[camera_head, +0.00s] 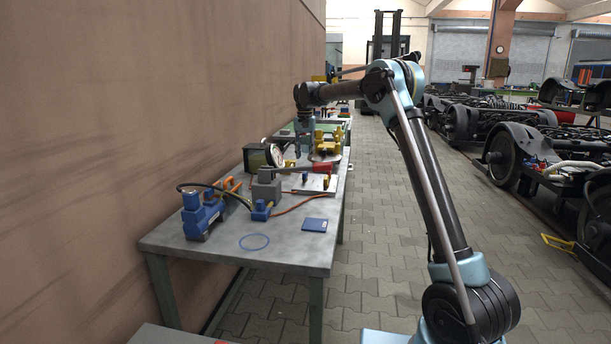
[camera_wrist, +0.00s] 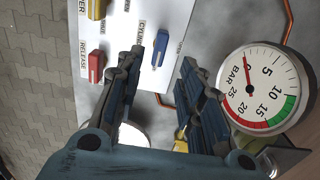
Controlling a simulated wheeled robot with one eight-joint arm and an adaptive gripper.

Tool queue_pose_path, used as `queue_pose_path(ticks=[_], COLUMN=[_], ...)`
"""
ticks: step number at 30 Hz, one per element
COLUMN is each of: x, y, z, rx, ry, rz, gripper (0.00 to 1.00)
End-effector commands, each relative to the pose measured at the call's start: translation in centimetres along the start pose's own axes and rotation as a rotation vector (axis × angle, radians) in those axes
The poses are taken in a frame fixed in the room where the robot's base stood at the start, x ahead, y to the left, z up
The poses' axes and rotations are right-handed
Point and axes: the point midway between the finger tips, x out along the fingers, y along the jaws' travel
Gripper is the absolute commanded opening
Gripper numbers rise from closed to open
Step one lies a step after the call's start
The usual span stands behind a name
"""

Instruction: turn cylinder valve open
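A white valve panel (camera_wrist: 122,40) lies on the bench and carries three lever handles. The blue handle (camera_wrist: 160,48) is beside the label "CYLINDER". A red handle (camera_wrist: 97,66) is beside "RELEASE", and a yellow handle (camera_wrist: 98,9) is at the panel's upper left. My gripper (camera_wrist: 163,58) is open and empty, and the blue handle shows between its fingertips in the wrist view. Whether a finger touches it I cannot tell. In the head view my gripper (camera_head: 305,150) hangs over the far part of the bench, near the white panel (camera_head: 315,184).
A round pressure gauge (camera_wrist: 262,88) stands right of my fingers, its needle near zero. On the bench (camera_head: 290,248) are a blue pump (camera_head: 200,214), an orange hose (camera_head: 298,205) and a blue booklet (camera_head: 314,225). A brown wall (camera_head: 130,110) borders the bench's left side.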

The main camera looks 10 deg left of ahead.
Motion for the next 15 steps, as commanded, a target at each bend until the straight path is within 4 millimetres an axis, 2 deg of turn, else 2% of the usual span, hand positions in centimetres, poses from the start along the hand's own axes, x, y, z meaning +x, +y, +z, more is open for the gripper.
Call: queue_pose_path(ticks=[9, 15], x=[5.6, 8.1], y=[0.0, 0.0], z=[0.0, 0.0], rx=[0.000, 0.000], ry=[0.000, 0.000], rz=[0.000, 0.000], gripper=[0.35, 0.35])
